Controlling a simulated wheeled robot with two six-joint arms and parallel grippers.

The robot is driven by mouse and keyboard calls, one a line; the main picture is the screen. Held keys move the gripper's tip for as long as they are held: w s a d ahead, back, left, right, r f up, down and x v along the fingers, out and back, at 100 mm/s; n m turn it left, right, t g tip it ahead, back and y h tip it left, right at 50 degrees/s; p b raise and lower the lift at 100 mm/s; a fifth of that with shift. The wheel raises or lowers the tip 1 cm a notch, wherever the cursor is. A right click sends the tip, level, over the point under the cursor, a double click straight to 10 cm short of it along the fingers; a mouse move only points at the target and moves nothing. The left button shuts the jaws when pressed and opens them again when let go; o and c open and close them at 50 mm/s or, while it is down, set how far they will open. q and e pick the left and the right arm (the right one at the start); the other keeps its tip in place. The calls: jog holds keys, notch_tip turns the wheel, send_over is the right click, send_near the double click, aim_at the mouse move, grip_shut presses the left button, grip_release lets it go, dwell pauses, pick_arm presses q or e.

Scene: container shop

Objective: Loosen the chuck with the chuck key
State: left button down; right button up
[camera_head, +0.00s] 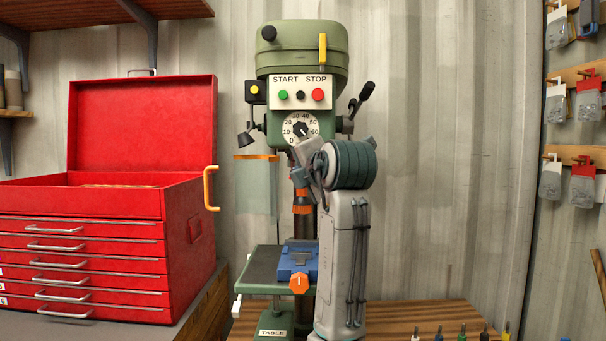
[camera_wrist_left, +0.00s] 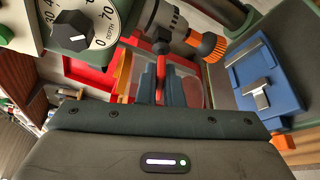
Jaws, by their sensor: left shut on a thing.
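The green drill press (camera_head: 302,60) stands in the middle of the head view. Its chuck, with orange bands (camera_head: 302,208), is partly hidden behind my left arm. In the left wrist view the chuck (camera_wrist_left: 168,20) is grey and ends in an orange ridged collar (camera_wrist_left: 213,47). My left gripper (camera_head: 301,174) is beside the chuck; its fingers (camera_wrist_left: 163,92) are shut on the red chuck key (camera_wrist_left: 161,66). The key's far end is close to the chuck's side; I cannot tell whether it is seated in it. My right gripper is not in view.
A clear guard (camera_head: 255,190) with an orange edge hangs left of the chuck. Below are the drill table (camera_head: 262,268) and a blue vise (camera_head: 290,258). A red toolbox (camera_head: 85,203) stands open at left. Small coloured items line the bench (camera_head: 420,312) at lower right.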

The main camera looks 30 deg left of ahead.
pick_arm(q)
jog(key=shift+s+d+b, duration=0.2)
jog(key=shift+s+d, duration=0.2)
jog(key=shift+s, duration=0.2)
jog(key=shift+s+d+b, duration=0.15)
jog(key=shift+s+d, duration=0.2)
jog(key=shift+s, duration=0.2)
jog(key=shift+s, duration=0.1)
jog(key=s+d+b, duration=0.1)
jog(key=s+d, duration=0.2)
jog(key=s, duration=0.3)
jog(key=shift+d, duration=0.3)
